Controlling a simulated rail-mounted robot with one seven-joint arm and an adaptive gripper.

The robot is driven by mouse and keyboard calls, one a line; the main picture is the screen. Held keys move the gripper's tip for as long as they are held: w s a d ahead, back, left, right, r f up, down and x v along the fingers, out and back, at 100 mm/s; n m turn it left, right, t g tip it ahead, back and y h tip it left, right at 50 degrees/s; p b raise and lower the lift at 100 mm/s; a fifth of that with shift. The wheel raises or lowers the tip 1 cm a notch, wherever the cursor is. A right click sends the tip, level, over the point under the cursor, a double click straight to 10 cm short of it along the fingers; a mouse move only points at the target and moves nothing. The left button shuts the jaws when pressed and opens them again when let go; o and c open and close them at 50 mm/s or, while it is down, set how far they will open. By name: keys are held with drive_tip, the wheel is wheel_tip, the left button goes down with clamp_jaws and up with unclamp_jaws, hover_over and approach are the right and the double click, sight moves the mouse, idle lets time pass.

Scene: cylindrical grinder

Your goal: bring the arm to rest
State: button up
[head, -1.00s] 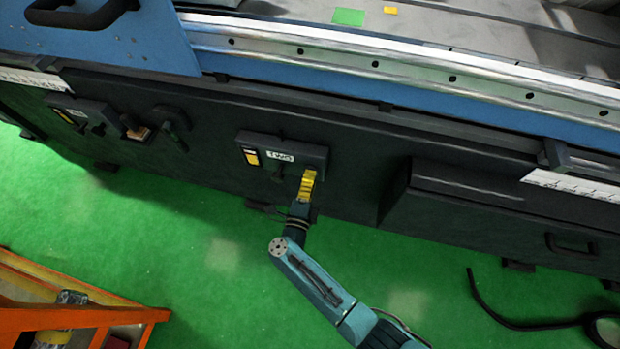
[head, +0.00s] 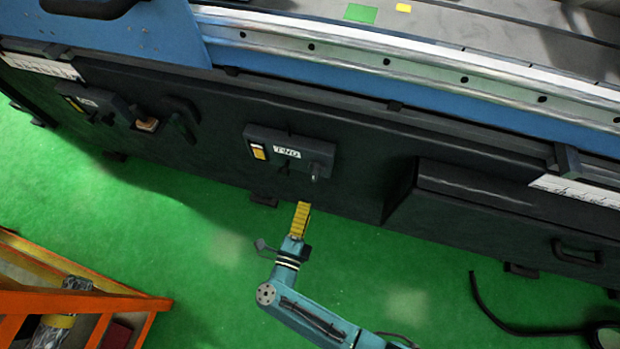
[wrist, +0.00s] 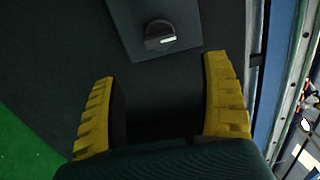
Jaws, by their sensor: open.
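My gripper (head: 302,212) has yellow ribbed fingers and sits over the green floor in front of the machine's dark lower panel, clear of it. In the wrist view its two fingers (wrist: 164,108) stand apart with nothing between them. My teal arm reaches up from the bottom of the head view, bent at the elbow. The nearest fixture is a dark control box (head: 289,150) with a white label and a yellow switch, just above the gripper in the head view. A round knob (wrist: 160,34) on a raised plate shows beyond the fingers in the wrist view.
A second control box (head: 90,103) and a dark handle are on the panel at left. An orange cart (head: 60,300) holding items stands at lower left. A black hose (head: 490,305) lies on the floor at right. Open green floor surrounds my arm.

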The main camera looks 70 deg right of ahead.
drive_tip(key=shift+a, duration=0.45)
